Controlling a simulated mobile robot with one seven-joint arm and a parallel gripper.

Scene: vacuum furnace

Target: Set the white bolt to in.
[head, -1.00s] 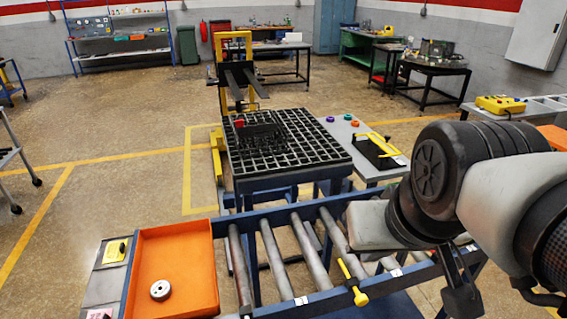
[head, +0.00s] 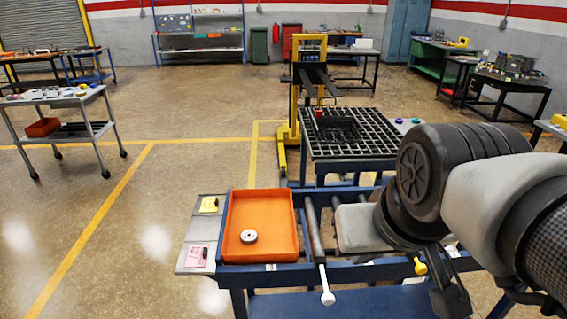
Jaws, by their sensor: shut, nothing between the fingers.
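The white bolt (head: 326,290) is on the front rail of the blue roller conveyor, just right of the orange tray. Its stem sticks out from the rail toward me and ends in a round white knob. A second bolt, yellow (head: 421,266), sits farther right on the same rail, its knob close to the rail. My gripper (head: 450,298) shows as a dark shape at the lower right, below my arm. It is shut and empty, well right of the white bolt and apart from it. Its fingertips are not clearly visible.
The orange tray (head: 232,255) holds a metal ring (head: 249,237). Left of it is a grey side plate (head: 189,258) with yellow and pink labels. A black grid table (head: 350,147) stands behind the conveyor. My arm covers the conveyor's right side. The floor at left is open.

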